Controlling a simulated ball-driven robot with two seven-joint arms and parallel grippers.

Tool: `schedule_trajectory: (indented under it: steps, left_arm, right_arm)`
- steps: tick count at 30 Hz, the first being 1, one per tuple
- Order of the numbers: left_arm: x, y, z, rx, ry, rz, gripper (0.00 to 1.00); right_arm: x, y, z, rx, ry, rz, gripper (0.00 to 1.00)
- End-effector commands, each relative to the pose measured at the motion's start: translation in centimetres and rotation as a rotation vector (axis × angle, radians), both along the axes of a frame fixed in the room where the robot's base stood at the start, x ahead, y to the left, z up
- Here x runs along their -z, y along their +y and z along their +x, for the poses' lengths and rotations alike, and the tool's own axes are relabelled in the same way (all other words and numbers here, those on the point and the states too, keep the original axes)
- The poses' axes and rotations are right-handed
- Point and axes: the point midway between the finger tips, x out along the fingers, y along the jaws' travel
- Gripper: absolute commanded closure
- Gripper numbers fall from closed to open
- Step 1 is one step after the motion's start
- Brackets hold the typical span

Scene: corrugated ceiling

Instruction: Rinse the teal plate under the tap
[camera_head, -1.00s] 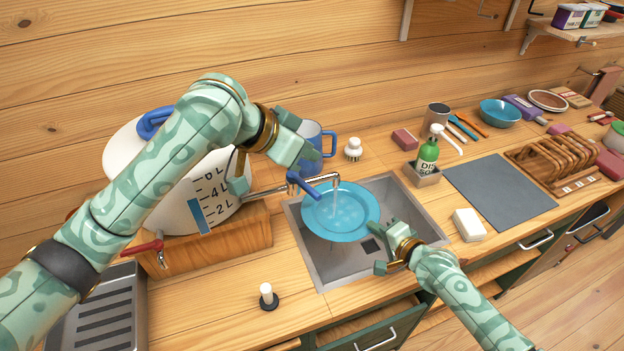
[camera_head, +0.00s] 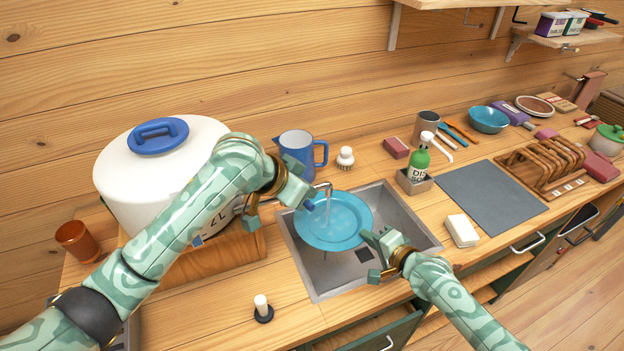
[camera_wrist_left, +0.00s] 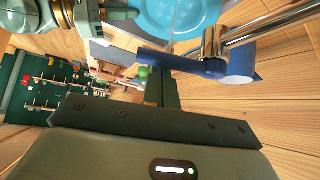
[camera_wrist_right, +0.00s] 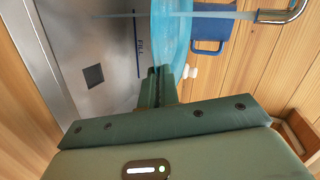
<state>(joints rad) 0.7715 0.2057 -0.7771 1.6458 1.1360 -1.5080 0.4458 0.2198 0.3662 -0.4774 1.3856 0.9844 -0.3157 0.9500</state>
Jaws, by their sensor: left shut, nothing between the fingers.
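The teal plate (camera_head: 350,232) is above the sink, below the tap spout (camera_head: 327,186). A thin stream of water falls from the spout onto it. My right gripper (camera_head: 372,256) is shut on the plate's near right edge; the plate rises from between the fingers in the right wrist view (camera_wrist_right: 170,35). My left gripper (camera_head: 303,200) is shut and empty at the tap. In the left wrist view, its fingertips (camera_wrist_left: 164,78) are close against the blue tap lever (camera_wrist_left: 185,63); contact is unclear. The left hand partly hides the tap in the head view.
The metal sink (camera_head: 400,215) lies under the plate. A white water tank (camera_head: 130,185) with a blue lid stands left. A soap bottle (camera_head: 419,165) and white block (camera_head: 462,230) are at right.

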Motion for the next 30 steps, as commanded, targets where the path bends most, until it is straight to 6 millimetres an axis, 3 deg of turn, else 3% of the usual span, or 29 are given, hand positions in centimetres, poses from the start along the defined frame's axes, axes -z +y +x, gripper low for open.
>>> schedule_trajectory:
  steps: [13, 21, 30]
  left_arm:
    - [0.0, 0.4, -0.3, 0.011, 0.0, 0.0, 1.0]
    - [0.0, 1.7, -1.1, 0.238, -0.001, 0.003, 1.0]
    - [0.1, 2.1, -1.5, 0.25, 0.001, -0.001, 1.0]
  right_arm:
    - [-0.1, 0.0, 0.1, 0.001, -0.002, 0.002, 1.0]
    - [-0.1, 0.0, 0.1, 0.001, -0.002, 0.002, 1.0]
    - [-0.1, 0.0, 0.1, 0.001, -0.002, 0.002, 1.0]
